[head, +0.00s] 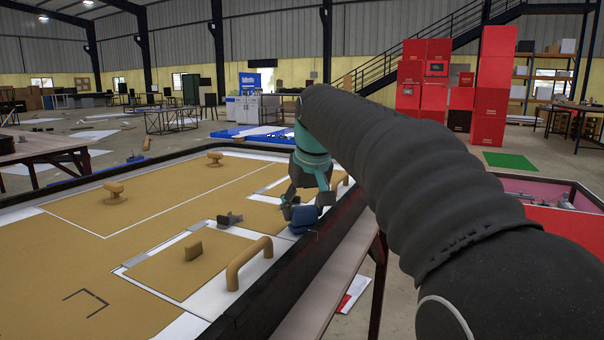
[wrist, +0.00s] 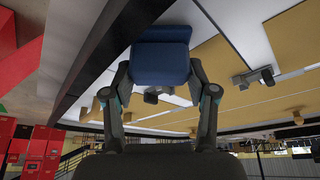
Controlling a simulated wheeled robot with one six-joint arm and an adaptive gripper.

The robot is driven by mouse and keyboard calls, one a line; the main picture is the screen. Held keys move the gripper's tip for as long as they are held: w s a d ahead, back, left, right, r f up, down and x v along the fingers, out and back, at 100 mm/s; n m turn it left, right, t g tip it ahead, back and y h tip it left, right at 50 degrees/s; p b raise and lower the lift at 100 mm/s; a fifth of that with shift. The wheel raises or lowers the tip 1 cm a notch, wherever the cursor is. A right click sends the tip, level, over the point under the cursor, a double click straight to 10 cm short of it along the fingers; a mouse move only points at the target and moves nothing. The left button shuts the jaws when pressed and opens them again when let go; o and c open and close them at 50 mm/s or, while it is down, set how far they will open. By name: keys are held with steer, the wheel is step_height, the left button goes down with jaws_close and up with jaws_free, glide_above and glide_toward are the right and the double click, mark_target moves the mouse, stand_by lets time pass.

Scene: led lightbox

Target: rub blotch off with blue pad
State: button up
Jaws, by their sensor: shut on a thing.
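My gripper (head: 303,208) is at the right edge of the tan board, near the dark rim. It is shut on the blue pad (head: 304,219), which is low over the board's white border strip. In the wrist view the blue pad (wrist: 161,58) sits between the two fingers of my gripper (wrist: 160,82). I cannot tell if the pad touches the surface. I cannot make out a blotch in either view; the pad and arm hide part of the board.
The tan board (head: 110,260) carries several raised tan handles, such as an arched one (head: 248,262) and a knob (head: 115,192). A small grey latch (head: 230,218) stands left of the pad. A dark rim (head: 270,290) edges the board. Red boxes (head: 490,90) stand far behind.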

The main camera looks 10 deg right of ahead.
steer(key=shift+s+a+r, duration=0.15)
steer(key=shift+s+r, duration=0.05)
steer(key=shift+r, duration=0.05)
step_height(320, 180, up, 3)
steer(key=shift+w+f+p, duration=0.1)
steer(key=shift+f+p, duration=0.05)
steer(key=shift+p, duration=0.55)
steer(key=shift+r, duration=2.25)
steer(key=shift+r, duration=0.1)
